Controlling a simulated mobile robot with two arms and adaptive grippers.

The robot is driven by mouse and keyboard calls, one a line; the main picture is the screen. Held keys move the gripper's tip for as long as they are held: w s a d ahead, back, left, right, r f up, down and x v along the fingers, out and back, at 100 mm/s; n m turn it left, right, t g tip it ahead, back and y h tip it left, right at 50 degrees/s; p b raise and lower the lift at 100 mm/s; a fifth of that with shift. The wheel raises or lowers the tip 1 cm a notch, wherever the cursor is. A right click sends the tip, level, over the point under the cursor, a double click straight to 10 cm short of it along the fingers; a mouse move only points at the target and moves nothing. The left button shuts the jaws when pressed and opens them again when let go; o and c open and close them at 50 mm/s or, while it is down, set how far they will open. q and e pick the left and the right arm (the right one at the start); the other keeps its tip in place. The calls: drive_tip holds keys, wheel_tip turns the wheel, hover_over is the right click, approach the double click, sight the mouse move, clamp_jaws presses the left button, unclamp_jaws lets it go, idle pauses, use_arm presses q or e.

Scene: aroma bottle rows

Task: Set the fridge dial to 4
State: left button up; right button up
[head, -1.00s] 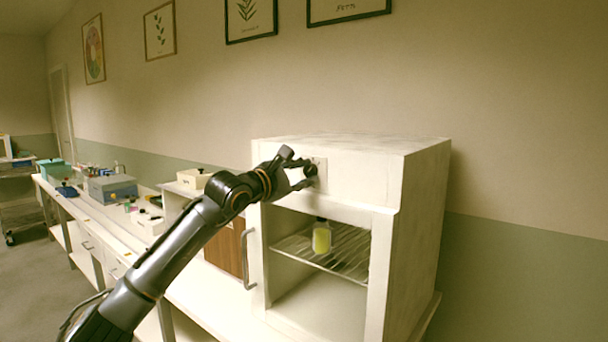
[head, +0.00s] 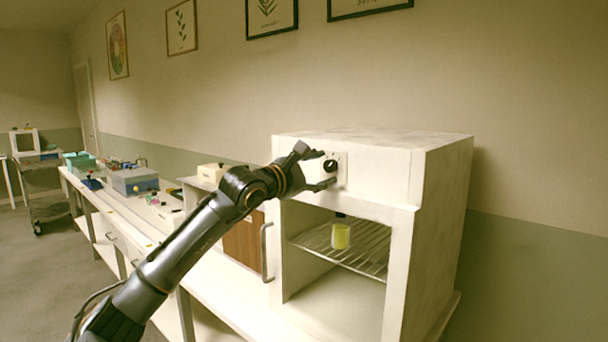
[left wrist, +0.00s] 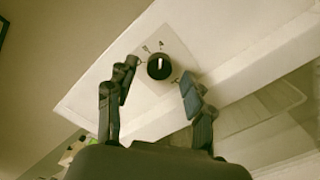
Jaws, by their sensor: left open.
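The fridge (head: 366,158) is a white box with an open front compartment. Its black round dial (head: 330,166) sits on a light plate at the upper front. In the left wrist view the dial (left wrist: 159,66) has a white pointer mark, with small markings around it too small to read surely. My left gripper (head: 322,168) is open in front of the dial. In the left wrist view its fingers (left wrist: 158,88) stand apart on either side below the dial, not closed on it. My right gripper is not in view.
A bottle with yellow-green liquid (head: 341,234) stands on the wire shelf (head: 370,250) inside the fridge. A long bench (head: 130,215) with several boxes (head: 135,181) runs to the left.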

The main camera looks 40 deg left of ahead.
use_arm(q)
drive_tip(key=s, duration=1)
drive_tip(key=shift+s+a, duration=0.3)
drive_tip(key=shift+a, duration=0.05)
